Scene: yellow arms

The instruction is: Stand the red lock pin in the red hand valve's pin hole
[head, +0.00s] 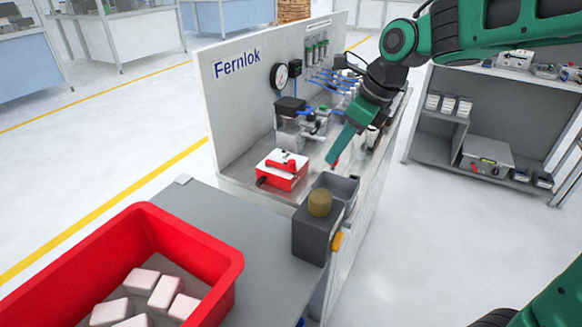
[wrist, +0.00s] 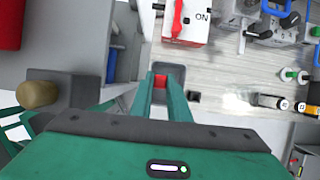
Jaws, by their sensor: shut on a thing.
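The red lock pin (wrist: 161,81) shows as a small red piece between my gripper's fingertips. My gripper (head: 333,161) is shut on it and points down above the bench, to the right of the hand valve; it also shows in the wrist view (wrist: 160,88). The red hand valve (head: 281,170) is a red box with a white top and a red handle, standing on the bench in front of the Fernlok panel. In the wrist view, the valve (wrist: 198,24) is at the top, with "ON" on its white face and the red handle (wrist: 178,20). I cannot make out the pin hole.
A small grey open bin (head: 345,187) sits at the bench's near edge, beneath the fingertips in the wrist view. A dark grey box with a tan knob (head: 319,204) stands nearer. Blue-tubed fittings (head: 323,75) crowd the panel. A red crate (head: 220,262) holds pale blocks.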

